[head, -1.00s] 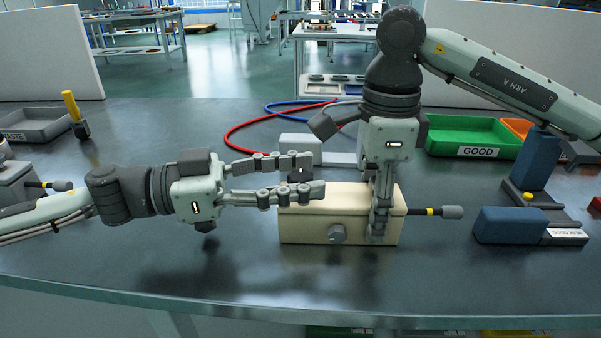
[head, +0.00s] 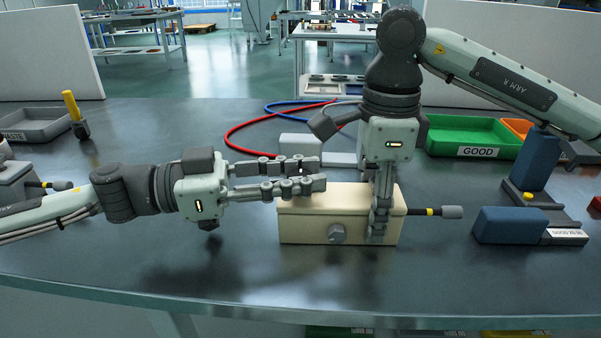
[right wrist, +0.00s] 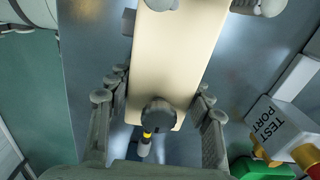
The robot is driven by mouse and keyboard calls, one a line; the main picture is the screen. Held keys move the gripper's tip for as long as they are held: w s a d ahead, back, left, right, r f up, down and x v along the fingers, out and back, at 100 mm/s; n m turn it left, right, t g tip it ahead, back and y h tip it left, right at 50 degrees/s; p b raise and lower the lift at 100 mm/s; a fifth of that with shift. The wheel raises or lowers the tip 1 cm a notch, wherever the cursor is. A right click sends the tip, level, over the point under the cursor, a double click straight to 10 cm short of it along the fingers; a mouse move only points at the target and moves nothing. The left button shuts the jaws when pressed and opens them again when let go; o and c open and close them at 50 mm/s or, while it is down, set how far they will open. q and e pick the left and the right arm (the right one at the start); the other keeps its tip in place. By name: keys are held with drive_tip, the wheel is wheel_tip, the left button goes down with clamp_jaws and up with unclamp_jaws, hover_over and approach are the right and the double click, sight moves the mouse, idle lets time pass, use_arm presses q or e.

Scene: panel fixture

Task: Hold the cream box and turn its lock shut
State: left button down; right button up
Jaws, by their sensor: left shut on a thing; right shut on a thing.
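The cream box (head: 310,222) sits on the dark table in the head view, with a grey hexagonal knob (head: 337,234) on its front. My right gripper (head: 380,215) comes down from above and is shut on the box near its right end. The right wrist view shows its fingers along both sides of the box (right wrist: 175,60), with a round dark knob (right wrist: 158,113) between them.
Blue blocks (head: 510,225) stand to the right, and a green GOOD tray (head: 470,135) behind. Red and blue hoses (head: 265,125) lie at the back. The front table is clear.

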use_arm(q)
drive_tip(key=shift+g, duration=0.3)
drive_tip(key=m+g, duration=0.4)
drive_tip(key=g, duration=0.1)
drive_tip(key=shift+w+d+g, duration=0.1)
drive_tip(key=shift+g, duration=0.2)
drive_tip(key=m+g, duration=0.1)
drive_tip(key=g, duration=0.1)
drive_tip(key=m+g+y, duration=0.1)
drive_tip(key=m+g, duration=0.1)
drive_tip(key=g, duration=0.1)
drive_tip(key=shift+m+y, duration=0.3)
drive_tip(key=m+g+y, duration=0.5)
drive_tip(key=g, duration=0.1)
drive_tip(key=shift+s+d+f+m+g+y, duration=0.1)
drive_tip(key=shift+s+m+g+y, duration=0.05)
drive_tip(key=shift+m+g+y, duration=0.45)
drive_tip(key=shift+s+m+g+y, duration=0.1)
drive_tip(key=shift+m+g+y, duration=0.3)
drive_tip(key=shift+y, duration=0.3)
drive_tip(key=shift+w+y, duration=0.15)
drive_tip(key=shift+y, duration=0.15)
drive_tip(key=c, duration=1.2)
unclamp_jaws()
drive_tip(key=shift+a, duration=0.2)
